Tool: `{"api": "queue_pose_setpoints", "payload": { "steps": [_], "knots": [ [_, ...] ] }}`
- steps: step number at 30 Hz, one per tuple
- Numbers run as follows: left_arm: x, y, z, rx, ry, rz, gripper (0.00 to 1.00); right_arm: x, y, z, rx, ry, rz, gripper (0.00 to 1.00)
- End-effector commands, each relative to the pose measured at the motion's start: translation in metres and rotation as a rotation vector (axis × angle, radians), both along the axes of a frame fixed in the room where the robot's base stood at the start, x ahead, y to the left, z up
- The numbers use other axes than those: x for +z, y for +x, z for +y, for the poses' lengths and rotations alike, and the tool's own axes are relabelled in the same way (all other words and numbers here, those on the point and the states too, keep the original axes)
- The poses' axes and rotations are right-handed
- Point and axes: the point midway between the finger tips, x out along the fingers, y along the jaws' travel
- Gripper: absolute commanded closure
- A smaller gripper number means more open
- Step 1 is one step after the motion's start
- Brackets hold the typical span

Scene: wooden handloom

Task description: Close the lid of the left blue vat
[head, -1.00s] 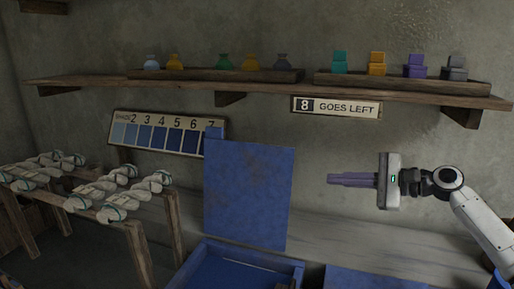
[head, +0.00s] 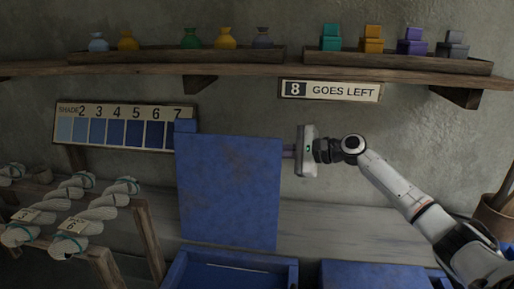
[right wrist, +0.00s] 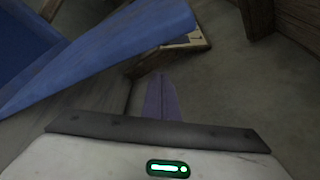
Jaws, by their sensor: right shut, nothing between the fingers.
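The left blue vat (head: 290,272) stands at the bottom centre of the head view. Its flat blue lid (head: 230,195) stands open, nearly upright, at the vat's back. My right gripper (head: 289,150) is at the lid's upper right edge, its purple fingers reaching behind the lid, which hides their tips. In the right wrist view the shut, empty fingers (right wrist: 162,98) point forward, with the blue lid (right wrist: 110,50) to their left. I cannot tell whether they touch it. My left gripper is not in view.
A second blue vat (head: 375,275) with its top covered stands to the right. A wooden shelf (head: 230,68) with bottles and blocks runs above. A shade chart (head: 120,110) and a "GOES LEFT" sign (head: 331,91) hang behind. A rack with rope skeins (head: 85,215) stands left.

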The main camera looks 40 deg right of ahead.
Motion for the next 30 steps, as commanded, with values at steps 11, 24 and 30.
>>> {"api": "queue_pose_setpoints", "payload": {
  "steps": [11,24,30],
  "knots": [
    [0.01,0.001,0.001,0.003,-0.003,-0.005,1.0,0.014,0.002,0.022,0.002,-0.004,0.003,1.0],
    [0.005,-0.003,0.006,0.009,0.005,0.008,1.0,0.023,-0.004,0.03,0.001,0.0,0.001,1.0],
    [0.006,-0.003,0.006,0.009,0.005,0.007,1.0,0.024,-0.003,0.032,0.002,-0.005,-0.003,1.0]
  ]
}}
